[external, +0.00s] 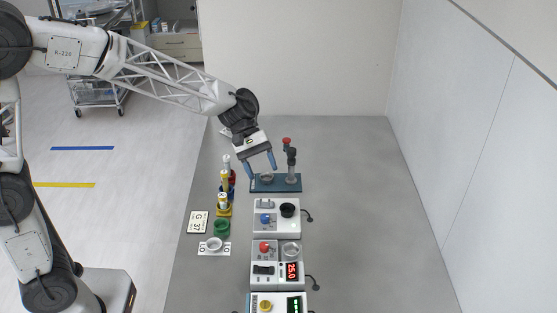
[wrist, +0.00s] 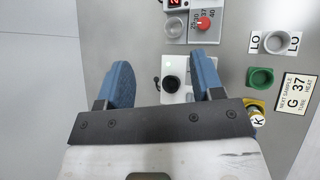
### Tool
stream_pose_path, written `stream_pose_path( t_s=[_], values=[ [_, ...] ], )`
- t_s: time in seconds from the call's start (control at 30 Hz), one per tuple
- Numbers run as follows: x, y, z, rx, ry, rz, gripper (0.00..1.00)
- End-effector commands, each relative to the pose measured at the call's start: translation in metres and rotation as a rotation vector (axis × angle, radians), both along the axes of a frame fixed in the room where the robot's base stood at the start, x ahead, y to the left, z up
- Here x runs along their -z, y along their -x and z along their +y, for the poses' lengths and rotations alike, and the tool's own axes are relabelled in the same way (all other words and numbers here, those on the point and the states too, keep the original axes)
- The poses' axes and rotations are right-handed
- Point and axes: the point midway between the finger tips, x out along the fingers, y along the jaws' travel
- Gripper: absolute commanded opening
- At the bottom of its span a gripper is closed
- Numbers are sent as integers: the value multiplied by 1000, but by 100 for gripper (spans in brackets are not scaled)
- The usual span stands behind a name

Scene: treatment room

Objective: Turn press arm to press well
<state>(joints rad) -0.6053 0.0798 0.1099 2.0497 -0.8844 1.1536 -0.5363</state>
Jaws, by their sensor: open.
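The press stands at the far end of the row in the external view, on a blue base (external: 260,187). Its grey column (external: 291,166) rises at the right of the base, with an arm at the top ending in a red knob (external: 286,141). The press well, a grey round cup (external: 267,179), sits on the left of the base. My gripper (external: 262,171) is open, its blue fingers pointing down above the well side, left of the column. I cannot tell whether the fingers touch anything. In the wrist view my open gripper (wrist: 161,60) shows both fingers; the press is not visible there.
Nearer are a white unit with a black cup (external: 287,210), another with a red dial (external: 264,247) and one with a yellow knob (external: 265,305). Left are bottles (external: 226,178), a green cup (external: 222,228), a white cup (external: 214,243) and a "37" card (external: 198,222). The right side is clear.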

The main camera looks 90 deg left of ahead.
Motion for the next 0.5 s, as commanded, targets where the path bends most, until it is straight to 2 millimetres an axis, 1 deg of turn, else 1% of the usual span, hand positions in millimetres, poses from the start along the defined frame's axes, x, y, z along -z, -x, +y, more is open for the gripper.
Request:
stream_pose_path(
  t_s=[0.03, 0.23, 0.47, 0.5],
  values=[
    [6, -6, 17, -42, 31, 8, 61],
    [25, -25, 78, -198, 153, 28, 61],
    [50, -38, 154, -373, 298, 41, 61],
    [55, -40, 167, -404, 324, 43, 61]
  ],
)
